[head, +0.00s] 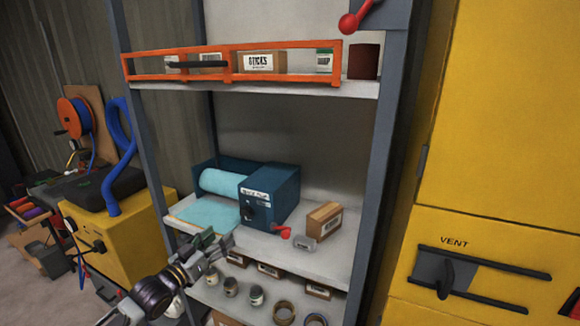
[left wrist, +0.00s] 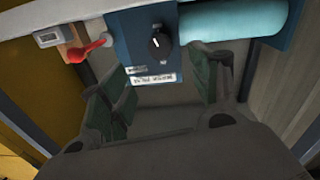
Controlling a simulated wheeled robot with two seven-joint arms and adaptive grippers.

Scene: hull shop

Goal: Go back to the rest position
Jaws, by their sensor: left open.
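My left gripper (head: 212,245) is at the lower left of the shelf unit in the head view, in front of the edge of the middle shelf. It is open. In the left wrist view its green-padded fingers (left wrist: 165,98) stand apart with nothing held between them. Beyond them is the teal box (left wrist: 150,45) with a dark knob, white labels and a light-blue roll (left wrist: 235,25). The same teal box (head: 270,195) sits on the middle shelf in the head view.
A red-knobbed lever (head: 285,232) and a cardboard box (head: 323,219) are beside the teal box. Jars and rings crowd the lower shelf (head: 240,305). An orange rail (head: 230,78) crosses the upper shelf. A yellow cabinet (head: 500,130) stands right, a yellow machine (head: 140,240) left.

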